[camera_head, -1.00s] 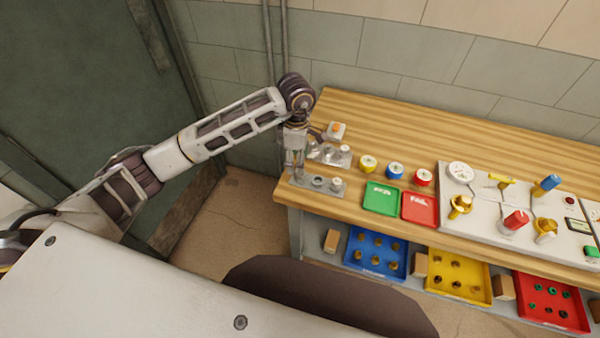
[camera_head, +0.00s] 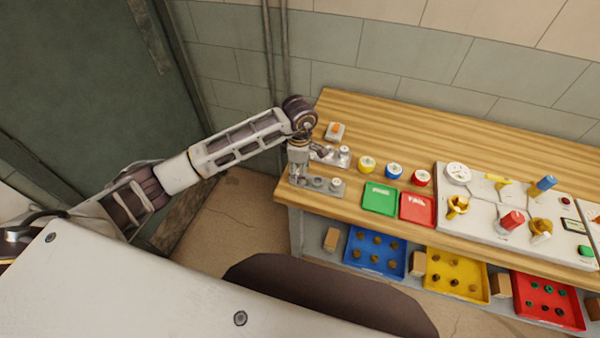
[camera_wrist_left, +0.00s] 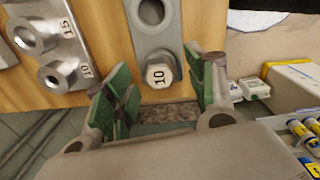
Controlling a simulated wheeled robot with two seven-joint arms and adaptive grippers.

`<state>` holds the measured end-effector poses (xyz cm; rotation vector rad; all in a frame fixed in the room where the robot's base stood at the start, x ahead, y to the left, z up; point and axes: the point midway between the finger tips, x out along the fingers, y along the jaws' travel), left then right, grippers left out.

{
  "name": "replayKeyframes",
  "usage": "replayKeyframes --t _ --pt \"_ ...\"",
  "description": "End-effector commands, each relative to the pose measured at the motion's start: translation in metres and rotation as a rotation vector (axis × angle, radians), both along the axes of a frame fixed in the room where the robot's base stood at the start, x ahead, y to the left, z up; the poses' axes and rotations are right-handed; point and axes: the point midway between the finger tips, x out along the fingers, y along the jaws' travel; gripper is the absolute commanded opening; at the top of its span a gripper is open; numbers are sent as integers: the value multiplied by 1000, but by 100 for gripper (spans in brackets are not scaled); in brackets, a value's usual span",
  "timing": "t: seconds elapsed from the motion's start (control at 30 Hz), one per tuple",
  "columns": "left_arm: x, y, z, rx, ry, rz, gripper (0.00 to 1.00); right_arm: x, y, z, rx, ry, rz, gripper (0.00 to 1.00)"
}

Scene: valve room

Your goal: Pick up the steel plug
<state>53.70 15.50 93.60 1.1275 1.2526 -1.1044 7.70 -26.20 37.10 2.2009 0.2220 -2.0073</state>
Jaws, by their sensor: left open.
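The steel plug (camera_wrist_left: 160,75) has a pale hex top marked 10. It sits upright at the end of a grey steel plate (camera_wrist_left: 155,38), beside an open hole. In the left wrist view my left gripper (camera_wrist_left: 158,92) is open, with its green-padded fingers to either side of the plug. I cannot tell whether they touch it. In the head view my left gripper (camera_head: 297,177) points down over the left end of the plate (camera_head: 318,184) and hides the plug there. My right gripper is not in view.
Steel sockets marked 15 and 10 (camera_wrist_left: 62,72) stand close by on a block. Green (camera_head: 380,198) and red (camera_head: 417,208) trays, coloured round pieces (camera_head: 394,171) and a valve panel (camera_head: 480,215) lie to the right. The bench's left edge is close to the gripper.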

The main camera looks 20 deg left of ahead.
Motion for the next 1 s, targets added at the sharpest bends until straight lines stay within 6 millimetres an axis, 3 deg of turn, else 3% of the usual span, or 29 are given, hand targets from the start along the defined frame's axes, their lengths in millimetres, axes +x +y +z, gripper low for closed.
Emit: replayKeyframes --t 0.37,0.8,1.0 --pt "0 0 0 0 0 0 56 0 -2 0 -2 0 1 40" --pt "0 0 0 0 0 0 3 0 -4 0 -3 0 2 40" --pt "0 0 0 -1 -1 0 3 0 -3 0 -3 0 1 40"
